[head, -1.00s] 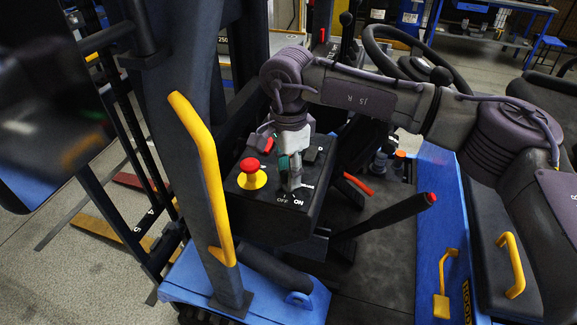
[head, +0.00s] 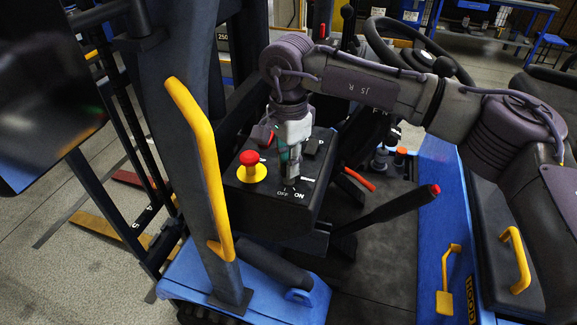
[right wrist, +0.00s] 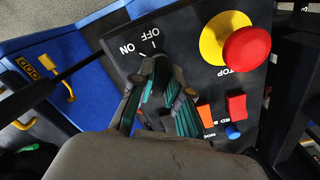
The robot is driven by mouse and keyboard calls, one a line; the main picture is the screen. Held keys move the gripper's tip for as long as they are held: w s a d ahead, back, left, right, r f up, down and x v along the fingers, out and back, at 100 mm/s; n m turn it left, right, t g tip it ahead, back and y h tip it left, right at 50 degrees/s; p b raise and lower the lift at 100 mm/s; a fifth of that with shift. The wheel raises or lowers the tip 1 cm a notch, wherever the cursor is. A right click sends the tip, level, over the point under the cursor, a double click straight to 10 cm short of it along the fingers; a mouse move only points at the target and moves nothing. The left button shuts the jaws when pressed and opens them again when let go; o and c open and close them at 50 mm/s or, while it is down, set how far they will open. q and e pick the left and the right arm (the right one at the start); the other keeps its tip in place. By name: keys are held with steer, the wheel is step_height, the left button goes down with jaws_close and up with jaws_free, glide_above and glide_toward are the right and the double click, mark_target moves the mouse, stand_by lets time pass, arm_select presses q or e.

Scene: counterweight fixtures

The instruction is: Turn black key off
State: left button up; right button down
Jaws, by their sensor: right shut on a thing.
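A black control box (head: 245,205) carries the OFF and ON marks, which also show in the right wrist view on the dark panel (right wrist: 185,72). My right gripper (head: 291,172) points down at the box top just behind these marks. My left gripper is not in view.
A red stop button on a yellow base (head: 251,168) stands left of my right gripper. Red and orange switches (right wrist: 236,107) sit close to the fingers. A yellow grab handle (head: 203,160) and a black lever with red tip (head: 390,210) flank the box.

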steer(key=n+b, duration=0.2)
steer(key=n, duration=0.1)
steer(key=shift+f+b, duration=0.2)
steer(key=shift+b, duration=0.15)
steer(key=shift+r+n+b, duration=0.15)
steer(key=shift+n+b, duration=0.6)
steer(key=shift+n, duration=1.35)
steer(key=c, duration=1.1)
jaws_free()
steer(key=shift+c, duration=0.2)
steer(key=shift+r, duration=0.25)
step_height(320, 180, up, 12)
steer(key=shift+f, duration=0.2)
